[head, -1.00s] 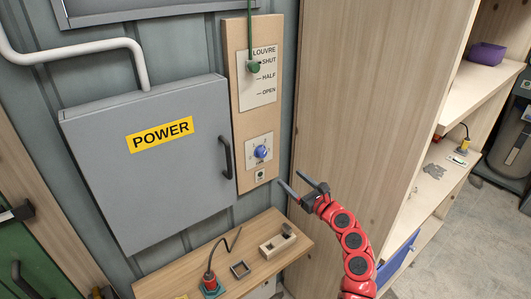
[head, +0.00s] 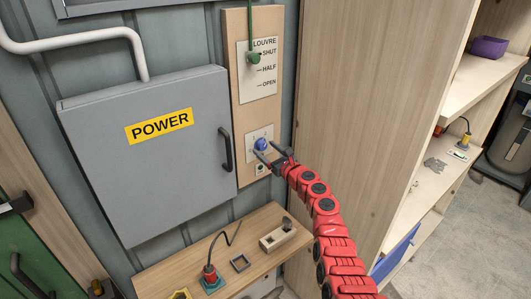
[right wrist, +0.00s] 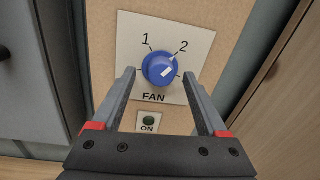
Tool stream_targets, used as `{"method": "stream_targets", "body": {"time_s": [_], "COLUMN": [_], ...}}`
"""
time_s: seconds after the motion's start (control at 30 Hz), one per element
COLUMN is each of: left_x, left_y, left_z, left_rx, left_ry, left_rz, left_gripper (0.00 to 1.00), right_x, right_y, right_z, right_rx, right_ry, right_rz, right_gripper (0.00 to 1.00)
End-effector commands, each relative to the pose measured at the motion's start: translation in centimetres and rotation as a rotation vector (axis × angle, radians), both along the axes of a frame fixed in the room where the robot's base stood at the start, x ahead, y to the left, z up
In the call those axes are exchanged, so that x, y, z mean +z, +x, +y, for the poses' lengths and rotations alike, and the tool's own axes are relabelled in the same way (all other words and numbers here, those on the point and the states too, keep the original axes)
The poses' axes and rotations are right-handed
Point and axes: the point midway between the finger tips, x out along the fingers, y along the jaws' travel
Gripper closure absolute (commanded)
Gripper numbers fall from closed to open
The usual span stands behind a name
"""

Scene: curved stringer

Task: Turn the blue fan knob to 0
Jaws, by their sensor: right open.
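The blue fan knob (head: 261,145) sits on a white plate on the wooden wall strip. In the right wrist view the knob (right wrist: 158,68) shows a white mark on its right side. The numbers 1 and 2 show above it and FAN below; I see no 0, and the fingers cover parts of the plate (right wrist: 195,50). My right gripper (head: 267,154) is open and empty, facing the knob. Its fingers point at the plate, one on each side of the knob in the wrist view. I cannot tell whether they touch it. My left gripper is not in view.
A grey POWER cabinet (head: 150,180) with a dark handle stands left of the strip. A green louvre knob (head: 254,58) is above, an ON indicator (right wrist: 149,121) below. A wooden shelf unit (head: 350,120) rises at the right. A bench (head: 180,262) with small items is below.

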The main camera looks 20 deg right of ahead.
Motion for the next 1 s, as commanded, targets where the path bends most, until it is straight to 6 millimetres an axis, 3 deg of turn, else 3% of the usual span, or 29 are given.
{"method": "stream_targets", "body": {"time_s": [0.5, 0.9, 1.0], "left_x": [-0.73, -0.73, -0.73], "left_y": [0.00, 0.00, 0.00], "left_z": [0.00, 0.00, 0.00], "left_rx": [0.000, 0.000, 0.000], "left_ry": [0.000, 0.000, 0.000], "left_rz": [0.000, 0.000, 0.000], "left_gripper": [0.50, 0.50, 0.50], "right_x": [0.03, 0.00, 0.01], "right_y": [1.10, 1.10, 1.09], "right_z": [0.25, 0.24, 0.23], "right_rx": [-0.004, -0.004, -0.004], "right_ry": [0.000, 0.000, 0.000], "right_rz": [0.001, 0.002, 0.002], "right_gripper": [0.26, 0.98, 1.00]}}
